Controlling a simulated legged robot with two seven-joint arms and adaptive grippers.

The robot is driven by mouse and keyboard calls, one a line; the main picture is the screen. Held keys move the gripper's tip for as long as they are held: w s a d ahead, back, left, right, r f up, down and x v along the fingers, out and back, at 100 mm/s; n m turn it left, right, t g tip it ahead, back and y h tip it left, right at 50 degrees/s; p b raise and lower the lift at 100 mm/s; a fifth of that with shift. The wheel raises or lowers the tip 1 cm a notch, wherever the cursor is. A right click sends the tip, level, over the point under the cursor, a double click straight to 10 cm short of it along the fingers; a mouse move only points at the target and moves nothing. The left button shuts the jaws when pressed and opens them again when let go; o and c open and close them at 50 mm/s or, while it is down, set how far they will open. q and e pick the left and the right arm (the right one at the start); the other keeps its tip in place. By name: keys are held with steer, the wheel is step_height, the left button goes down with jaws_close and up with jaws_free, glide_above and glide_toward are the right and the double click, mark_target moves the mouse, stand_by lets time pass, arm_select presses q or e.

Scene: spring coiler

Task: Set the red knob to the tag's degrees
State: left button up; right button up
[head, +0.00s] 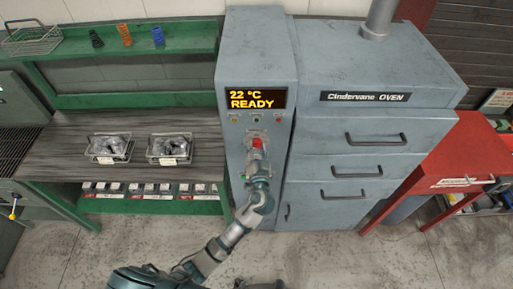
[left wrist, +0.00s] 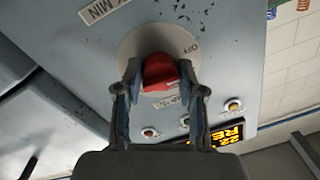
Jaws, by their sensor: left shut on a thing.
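The red knob (head: 257,142) sits on the front of the grey control cabinet, below the display (head: 257,98), which reads "22 °C READY" in orange. My left gripper (head: 257,158) reaches up to it from below. In the left wrist view my left gripper (left wrist: 160,72) is shut on the red knob (left wrist: 160,68), one finger on each side. A round pale dial plate (left wrist: 140,42) lies behind the knob, with an "OFF" label beside it; the other markings are partly hidden. White tags (head: 168,162) hang on two wire baskets; their writing is too small to read. My right gripper is not in view.
The grey oven (head: 365,115) with handled drawers stands right of the cabinet. A workbench (head: 60,150) with the two wire baskets is at left, under a green shelf with several springs. A red table (head: 470,160) stands at right. Small buttons (left wrist: 185,122) sit near the knob.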

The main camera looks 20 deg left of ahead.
arm_select(q)
steer(key=m, duration=0.3)
steer(key=shift+r+m, duration=0.1)
steer(key=shift+m, duration=0.2)
steer(key=shift+m+p, duration=0.6)
steer(key=shift+m, duration=1)
steer(key=o, duration=1.1)
steer(key=shift+w+d+f, duration=0.1)
steer(key=shift+f, duration=0.1)
steer(key=shift+d, duration=0.1)
steer(key=v, duration=1.2)
steer(key=shift+f, duration=0.15)
